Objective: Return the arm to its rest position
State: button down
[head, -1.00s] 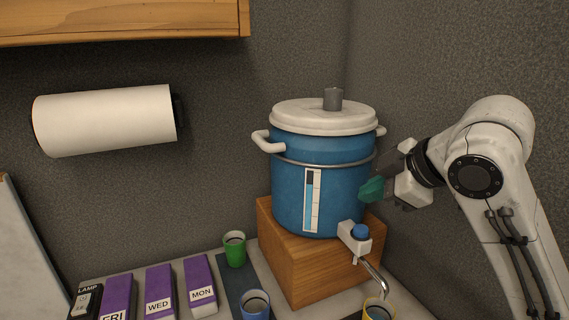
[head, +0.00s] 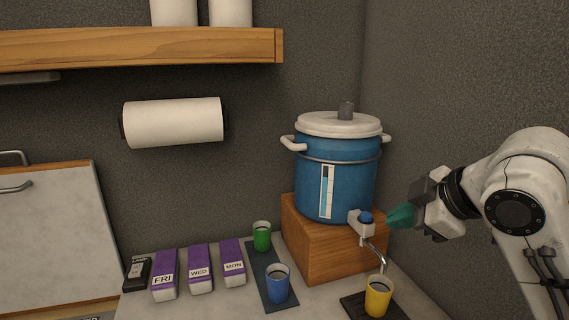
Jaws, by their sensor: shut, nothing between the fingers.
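My gripper (head: 398,217), with teal fingertips, is at the right of the head view. It is shut and holds nothing. It points left, close to the tap (head: 366,220) of the blue urn (head: 345,185) in the picture; whether it touches the tap cannot be told. The urn has a white lid and stands on a wooden block (head: 315,245). My white arm reaches in from the right edge.
A yellow cup (head: 378,296) stands below the spout on a dark mat (head: 355,306). A blue cup (head: 278,283) and a green cup (head: 262,236) stand left of the block. Purple day boxes (head: 199,269) and a paper roll (head: 175,122) are farther left. A wooden shelf (head: 140,48) hangs above.

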jog(key=s+f+m+g, duration=0.1)
jog(key=s+f+m, duration=0.45)
jog(key=f, duration=0.85)
jog(key=s+f+m+g, duration=0.1)
jog(key=s+f+m, duration=0.5)
jog(key=f, duration=0.8)
jog(key=s+d+f+m+g+h, duration=0.1)
jog(key=s+f, duration=0.3)
jog(key=s, duration=0.4)
jog(key=s+d+f+m+g+h, duration=0.1)
jog(key=s+d+f, duration=0.3)
jog(key=s, duration=0.5)
jog(key=s+d+f+m+g+h, duration=0.1)
jog(key=s+d+f+g+h, duration=0.1)
jog(key=s+f, duration=0.3)
jog(key=s+g, duration=0.1)
jog(key=s, duration=0.2)
jog(key=shift+s+d+f+h, duration=0.3)
jog(key=shift+d+f+h, duration=0.05)
jog(key=shift+h, duration=0.05)
jog(key=shift+m, duration=0.25)
